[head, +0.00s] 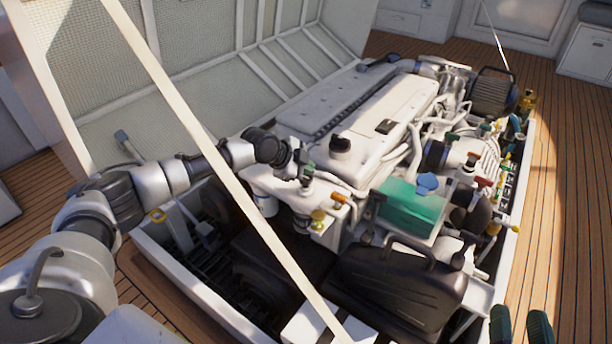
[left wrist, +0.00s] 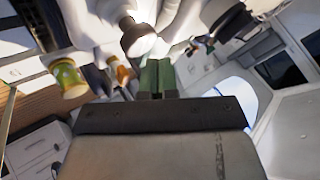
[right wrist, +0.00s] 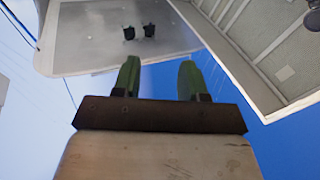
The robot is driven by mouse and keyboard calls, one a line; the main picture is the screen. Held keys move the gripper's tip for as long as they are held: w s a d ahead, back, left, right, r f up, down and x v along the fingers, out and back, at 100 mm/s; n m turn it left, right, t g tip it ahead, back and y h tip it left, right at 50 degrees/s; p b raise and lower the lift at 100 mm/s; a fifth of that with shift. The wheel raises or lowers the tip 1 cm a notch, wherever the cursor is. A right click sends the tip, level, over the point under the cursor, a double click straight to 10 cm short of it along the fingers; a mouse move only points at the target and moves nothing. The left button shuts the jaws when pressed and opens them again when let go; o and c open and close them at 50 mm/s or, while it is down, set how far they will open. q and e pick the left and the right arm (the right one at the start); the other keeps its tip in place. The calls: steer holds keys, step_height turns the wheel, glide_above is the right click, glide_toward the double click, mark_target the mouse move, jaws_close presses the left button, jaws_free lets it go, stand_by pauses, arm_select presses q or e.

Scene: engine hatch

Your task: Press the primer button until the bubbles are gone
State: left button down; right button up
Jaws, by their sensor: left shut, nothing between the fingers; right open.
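My left gripper (head: 307,173) is at the near left corner of the engine, above a white filter housing. In the left wrist view its green fingers (left wrist: 156,77) are together with nothing between them. A pale round-ended knob (left wrist: 137,40), possibly the primer button, lies just beyond the fingertips. I cannot tell whether they touch. In the head view the arm and gripper partly cover this spot, and no bubbles can be made out. My right gripper (head: 521,325) is at the lower right; in the right wrist view its fingers (right wrist: 160,80) are apart and empty.
An orange lever (head: 340,198) and a yellow cap (head: 318,215) sit close to my left gripper. A green tank (head: 410,207) and a black jug (head: 395,285) are to the right. A pale strut (head: 190,110) crosses in front of my left arm.

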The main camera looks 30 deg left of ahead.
mark_target(306, 179)
arm_select(q)
steer(key=shift+r, duration=0.15)
arm_select(e)
steer(key=shift+f+g, duration=0.3)
steer(key=shift+f, duration=0.05)
arm_select(q)
steer(key=shift+r+p, duration=0.3)
steer(key=shift+p, duration=0.05)
step_height(306, 179, up, 2)
steer(key=shift+r+p, duration=0.1)
steer(key=shift+p, duration=0.85)
steer(key=shift+r+p, duration=0.45)
steer(key=shift+r, duration=0.05)
steer(key=shift+r+p, duration=0.5)
steer(key=shift+r, duration=0.1)
arm_select(e)
steer(key=s+d+f+g+h, duration=0.3)
steer(key=s+d+f+g, duration=0.1)
steer(key=s+f+g, duration=0.4)
step_height(306, 179, down, 3)
steer(key=g, duration=0.3)
steer(key=shift+r+m+h, duration=0.15)
steer(key=shift+m+h, duration=0.15)
steer(key=shift+d, duration=0.1)
